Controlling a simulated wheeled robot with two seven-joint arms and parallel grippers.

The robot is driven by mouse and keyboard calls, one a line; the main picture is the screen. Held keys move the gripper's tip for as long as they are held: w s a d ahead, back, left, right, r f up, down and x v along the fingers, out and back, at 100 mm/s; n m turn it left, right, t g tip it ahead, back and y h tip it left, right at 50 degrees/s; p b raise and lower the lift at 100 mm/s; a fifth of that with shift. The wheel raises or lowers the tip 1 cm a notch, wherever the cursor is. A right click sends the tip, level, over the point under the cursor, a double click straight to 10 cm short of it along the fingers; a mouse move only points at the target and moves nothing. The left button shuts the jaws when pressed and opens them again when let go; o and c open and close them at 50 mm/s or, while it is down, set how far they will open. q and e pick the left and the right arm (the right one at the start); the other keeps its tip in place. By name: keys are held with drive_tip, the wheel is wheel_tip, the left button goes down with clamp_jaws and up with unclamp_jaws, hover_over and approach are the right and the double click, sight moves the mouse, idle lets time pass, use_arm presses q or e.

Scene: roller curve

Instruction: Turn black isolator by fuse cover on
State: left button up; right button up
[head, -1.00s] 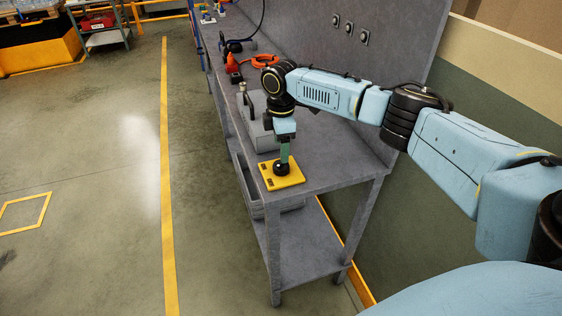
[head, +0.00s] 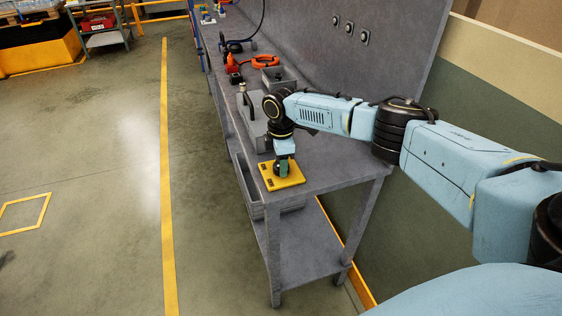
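The black isolator (head: 276,174) is a small dark knob on a yellow plate (head: 288,184) at the near left corner of the grey bench. It is mostly hidden behind my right gripper (head: 284,170). The gripper points down at the knob, with its greenish fingers right at it. The view does not show whether the fingers are closed on the knob. A grey box with an upright handle (head: 252,118) stands just behind the plate; I cannot tell whether it is the fuse cover. My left gripper is out of view.
The grey bench (head: 325,170) runs away along the wall panel. An orange coiled hose (head: 266,61) and a red item (head: 232,63) lie farther back. A grey bin (head: 247,187) hangs below the front edge. The floor to the left is clear.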

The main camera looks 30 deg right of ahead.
drive_tip(key=shift+c, duration=1.3)
drive_tip(key=m+p, duration=0.2)
drive_tip(key=m, duration=0.1)
drive_tip(key=shift+a+r+p, duration=0.1)
drive_tip(key=shift+r+p, duration=0.05)
drive_tip(key=shift+p, duration=0.25)
drive_tip(key=m+p, duration=0.3)
drive_tip(key=m, duration=0.2)
drive_tip(key=shift+m, duration=0.3)
drive_tip(key=m+p, duration=0.2)
drive_tip(key=m, duration=0.2)
drive_tip(key=shift+m+p, duration=0.6)
drive_tip(key=shift+m, duration=2.1)
drive_tip(key=shift+w, duration=0.1)
